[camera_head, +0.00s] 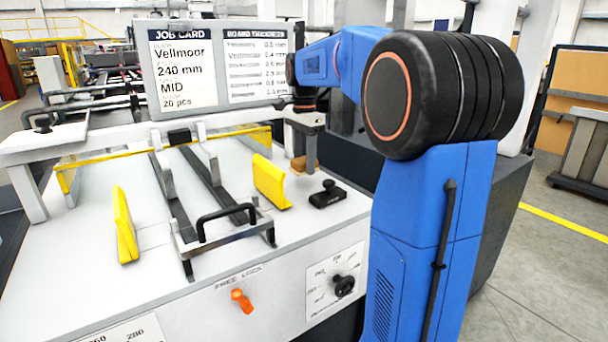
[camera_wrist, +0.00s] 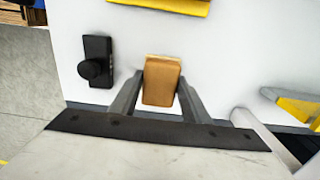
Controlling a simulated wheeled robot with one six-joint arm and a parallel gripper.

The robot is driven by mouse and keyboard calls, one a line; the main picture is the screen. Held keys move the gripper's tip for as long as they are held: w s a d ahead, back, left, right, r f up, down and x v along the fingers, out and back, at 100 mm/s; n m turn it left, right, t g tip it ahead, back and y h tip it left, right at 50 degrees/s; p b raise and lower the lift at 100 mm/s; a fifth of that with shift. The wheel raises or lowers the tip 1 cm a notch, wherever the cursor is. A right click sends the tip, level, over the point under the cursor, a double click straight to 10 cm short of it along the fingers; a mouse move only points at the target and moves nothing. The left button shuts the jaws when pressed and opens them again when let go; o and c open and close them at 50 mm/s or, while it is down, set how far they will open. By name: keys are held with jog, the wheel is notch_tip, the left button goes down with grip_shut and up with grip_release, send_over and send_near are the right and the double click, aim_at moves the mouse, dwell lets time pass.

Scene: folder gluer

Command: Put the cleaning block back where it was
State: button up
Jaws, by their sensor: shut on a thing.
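The cleaning block (camera_wrist: 161,82) is a tan-brown block. In the wrist view it sits between the two fingers of my gripper (camera_wrist: 158,105), which is shut on it. In the head view the block (camera_head: 305,163) shows below my gripper (camera_head: 304,150), at the right part of the white machine top. It is low over the white surface; I cannot tell whether it touches it. My arm hides part of the area behind the gripper.
A black knobbed block (camera_head: 328,195) stands close by on the machine top. Yellow guides (camera_head: 271,182) and (camera_head: 125,225) flank a black-handled carriage (camera_head: 226,222). A job card board (camera_head: 215,65) stands at the back. An orange lever (camera_head: 241,300) is on the front.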

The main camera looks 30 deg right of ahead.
aim_at(304, 173)
jog(key=shift+f, duration=2.05)
jog(key=o, duration=1)
jog(key=shift+f, duration=0.1)
notch_tip(304, 173, up, 12)
jog(key=shift+r, duration=0.15)
